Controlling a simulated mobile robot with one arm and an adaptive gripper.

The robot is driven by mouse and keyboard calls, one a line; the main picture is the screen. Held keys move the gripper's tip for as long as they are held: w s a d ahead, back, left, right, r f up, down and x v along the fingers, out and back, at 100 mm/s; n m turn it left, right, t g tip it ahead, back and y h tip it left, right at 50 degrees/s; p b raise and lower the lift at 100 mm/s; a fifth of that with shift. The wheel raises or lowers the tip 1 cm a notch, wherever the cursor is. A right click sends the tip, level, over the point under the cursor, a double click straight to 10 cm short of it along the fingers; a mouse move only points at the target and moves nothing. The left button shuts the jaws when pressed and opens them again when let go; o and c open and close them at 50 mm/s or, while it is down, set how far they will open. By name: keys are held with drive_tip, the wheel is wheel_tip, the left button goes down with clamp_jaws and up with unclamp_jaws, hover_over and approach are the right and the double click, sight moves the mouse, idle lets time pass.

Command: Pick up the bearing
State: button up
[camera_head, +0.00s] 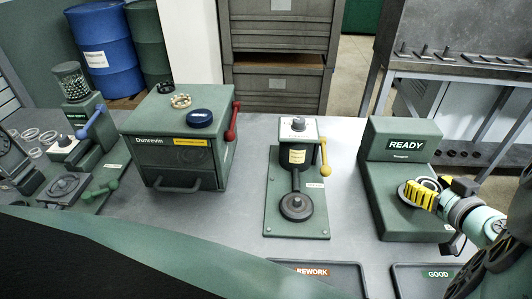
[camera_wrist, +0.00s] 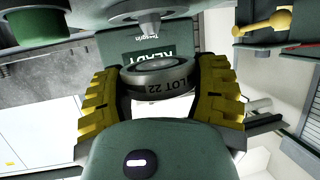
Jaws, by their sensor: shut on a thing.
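The bearing is a metallic ring marked "LOT 22" (camera_wrist: 158,78) in the wrist view, held between the two yellow ribbed fingers of my gripper (camera_wrist: 160,95). In the head view my gripper (camera_head: 421,194) is at the right, by the green READY machine (camera_head: 402,142). The bearing (camera_head: 430,183) shows there as a pale ring behind the yellow fingers, partly hidden by them. My gripper is shut on the bearing, in front of the machine's upright part. I cannot tell whether the bearing still touches the machine.
A green press with a yellow lever (camera_head: 324,160) stands left of the READY machine. Black trays marked REWORK (camera_head: 313,271) and GOOD (camera_head: 438,273) lie at the front. The Dunrevin box (camera_head: 175,145) with a red lever is further left. Grey table is bare between the machines.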

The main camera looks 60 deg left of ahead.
drive_tip(key=s+d+r+b, duration=0.1)
drive_tip(key=s+d+b, duration=0.2)
drive_tip(key=s+d, duration=0.65)
drive_tip(key=w+d+r+m+t+h+p, duration=0.2)
drive_tip(key=w+r+m+t+h+p, duration=0.3)
drive_tip(key=w, duration=0.3)
drive_tip(key=w+d+r+m+t+h+p, duration=0.2)
drive_tip(key=w+r+m+h+p, duration=0.15)
drive_tip(key=w+r, duration=0.45)
wheel_tip(320, 180, up, 37)
drive_tip(key=d+m+h+p, duration=0.2)
drive_tip(key=m+h+p, duration=0.2)
drive_tip(key=p, duration=3.6)
drive_tip(key=shift+w+f+t, duration=0.15)
drive_tip(key=shift+t, duration=0.15)
